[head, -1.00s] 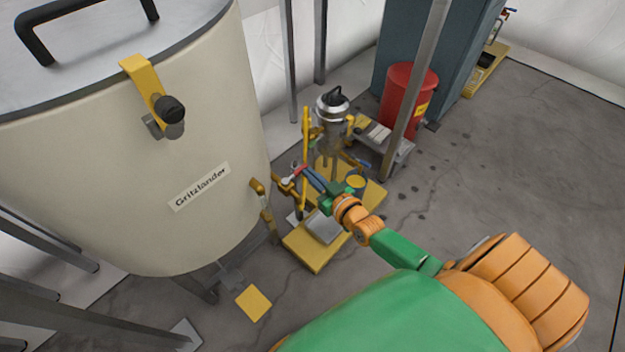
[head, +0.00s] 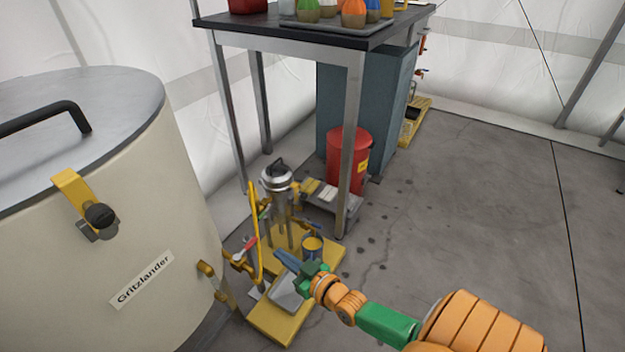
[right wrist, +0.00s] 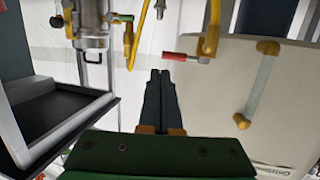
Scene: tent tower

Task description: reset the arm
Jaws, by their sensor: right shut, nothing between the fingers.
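My right gripper (head: 285,259) reaches in from the lower right in the head view. Its dark fingers are shut with nothing between them; they also show in the right wrist view (right wrist: 161,82). The fingertips are close to a small red-handled valve (head: 250,244) on the brass piping, with a small gap between. The red handle also shows in the right wrist view (right wrist: 180,57), just beyond the fingertips. My left gripper is not in view.
A large cream tank (head: 95,240) labelled Gritzlander stands at left. A steel vessel (head: 277,180) with yellow pipes stands over a yellow base (head: 283,318). A table (head: 290,33) with flasks, a red bin (head: 346,160) and a blue-grey cabinet stand behind. The floor (head: 480,220) at right is clear.

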